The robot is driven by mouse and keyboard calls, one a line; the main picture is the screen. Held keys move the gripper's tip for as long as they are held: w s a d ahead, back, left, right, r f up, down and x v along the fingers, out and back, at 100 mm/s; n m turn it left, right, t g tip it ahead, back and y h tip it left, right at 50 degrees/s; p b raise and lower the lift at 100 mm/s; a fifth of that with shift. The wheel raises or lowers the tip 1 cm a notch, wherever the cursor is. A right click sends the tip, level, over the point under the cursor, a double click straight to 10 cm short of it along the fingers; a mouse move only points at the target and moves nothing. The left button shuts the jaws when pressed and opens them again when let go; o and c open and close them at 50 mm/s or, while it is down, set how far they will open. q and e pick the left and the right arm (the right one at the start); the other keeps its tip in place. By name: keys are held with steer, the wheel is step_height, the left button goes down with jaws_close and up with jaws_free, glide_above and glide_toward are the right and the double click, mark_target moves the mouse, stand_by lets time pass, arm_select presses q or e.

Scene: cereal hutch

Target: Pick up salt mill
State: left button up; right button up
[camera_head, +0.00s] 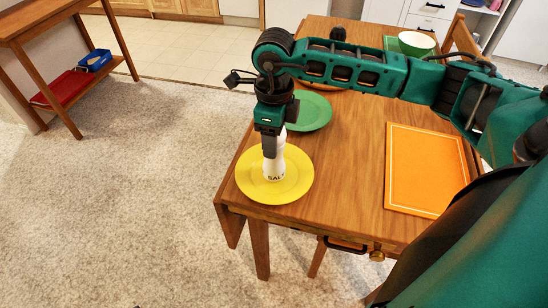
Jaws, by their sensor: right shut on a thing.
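The salt mill (275,168) is white with dark lettering reading "SALT". It is upright over the yellow plate (300,184) at the table's left front corner; I cannot tell whether its base touches the plate. My right gripper (270,147) comes down from above and is shut on the mill's upper part, hiding its top. My left gripper is not in view.
The wooden table (352,160) holds an orange board (427,168) at the right, a green plate (312,112) behind the yellow one, and a bowl (416,43) at the back. A wooden side table (40,22) stands far left. Carpet is clear between.

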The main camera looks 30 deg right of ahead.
jaws_close()
steer(key=shift+r, duration=0.1)
